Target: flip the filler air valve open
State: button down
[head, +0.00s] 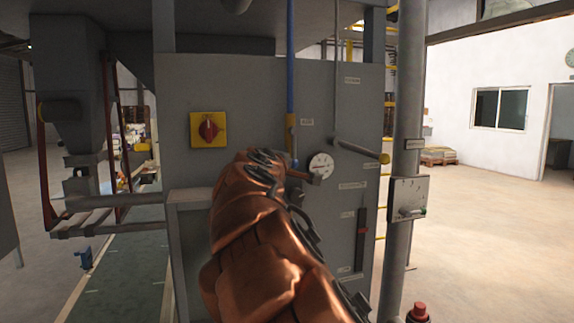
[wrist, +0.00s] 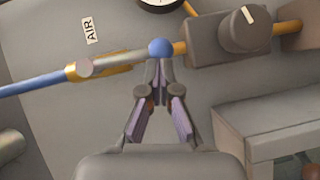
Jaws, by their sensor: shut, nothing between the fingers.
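The air valve (wrist: 85,68) is a brass fitting at the end of a blue pipe (wrist: 30,84), below an "AIR" label (wrist: 92,30). Its grey lever (wrist: 120,61) runs right to a blue ball knob (wrist: 160,48), looking roughly in line with the pipe. My gripper (wrist: 160,78) is shut and empty, its fingertips just below the knob in the wrist view; I cannot tell whether they touch it. In the head view the blue pipe (head: 291,70) comes down the grey panel to the valve (head: 291,131). My copper-coloured arm hides my gripper there.
A regulator knob (wrist: 240,25) and a dial gauge (head: 321,165) sit close to the valve. A red switch on a yellow plate (head: 208,130) is left, a yellow-tipped lever (head: 360,151) right. A grey ledge (wrist: 270,120) juts out in the wrist view.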

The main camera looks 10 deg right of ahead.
dwell(0.3)
jog(key=w+a+r+v, duration=0.1)
jog(key=a+v, duration=0.1)
jog(key=v, duration=1.1)
jog(key=shift+w+b, duration=0.2)
jog(key=shift+b, duration=0.25)
jog(key=shift+a+r, duration=0.1)
jog(key=shift+a, duration=0.05)
